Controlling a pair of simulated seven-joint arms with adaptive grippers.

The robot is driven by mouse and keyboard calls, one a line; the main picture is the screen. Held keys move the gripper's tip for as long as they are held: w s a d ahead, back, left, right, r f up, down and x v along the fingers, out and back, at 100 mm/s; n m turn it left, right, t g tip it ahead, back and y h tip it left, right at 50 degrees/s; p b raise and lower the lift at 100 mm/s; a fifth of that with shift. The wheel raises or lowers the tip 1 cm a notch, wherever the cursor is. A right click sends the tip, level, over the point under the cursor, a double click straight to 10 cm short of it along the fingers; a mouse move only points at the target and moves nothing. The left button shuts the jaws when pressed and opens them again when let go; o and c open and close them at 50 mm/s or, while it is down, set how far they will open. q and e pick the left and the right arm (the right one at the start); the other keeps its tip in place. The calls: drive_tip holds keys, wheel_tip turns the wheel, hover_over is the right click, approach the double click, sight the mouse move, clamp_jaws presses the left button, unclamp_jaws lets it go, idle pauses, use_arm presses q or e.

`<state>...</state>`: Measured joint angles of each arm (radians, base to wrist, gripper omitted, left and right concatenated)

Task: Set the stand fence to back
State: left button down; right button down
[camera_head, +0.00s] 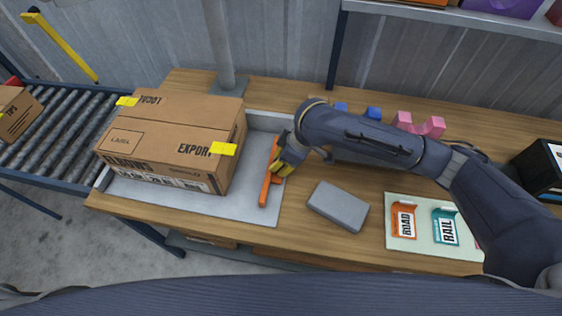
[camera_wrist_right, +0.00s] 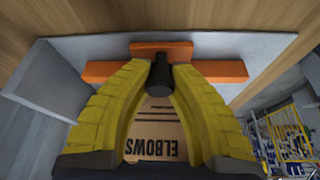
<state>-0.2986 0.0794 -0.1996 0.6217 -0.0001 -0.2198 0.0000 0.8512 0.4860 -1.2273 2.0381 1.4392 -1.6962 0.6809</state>
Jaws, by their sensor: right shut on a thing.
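The stand (camera_head: 215,205) is a flat grey tray with a raised rim on the wooden bench. Its fence is an orange bar (camera_head: 264,188) along the right side of the tray; in the right wrist view the orange bar (camera_wrist_right: 103,71) has an orange block and a black knob (camera_wrist_right: 160,75) at its middle. My right gripper (camera_head: 282,168) reaches the bar from the right. In the wrist view its yellow fingers (camera_wrist_right: 160,82) are closed around the black knob. The fingers hide part of the bar. My left gripper is not in view.
A cardboard box (camera_head: 170,140) with yellow tabs sits on the tray, left of the fence. A grey block (camera_head: 338,206) and a card tray (camera_head: 425,242) with labels lie to the right. Pink and blue blocks stand behind my right arm. A roller conveyor (camera_head: 65,135) is left.

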drive_tip(key=c, duration=1.1)
unclamp_jaws()
drive_tip(key=shift+d, duration=0.1)
drive_tip(key=shift+o, duration=0.2)
drive_tip(key=shift+r, duration=0.1)
drive_tip(key=v, duration=1.1)
drive_tip(key=shift+d+r, duration=0.2)
drive_tip(key=shift+r, duration=0.15)
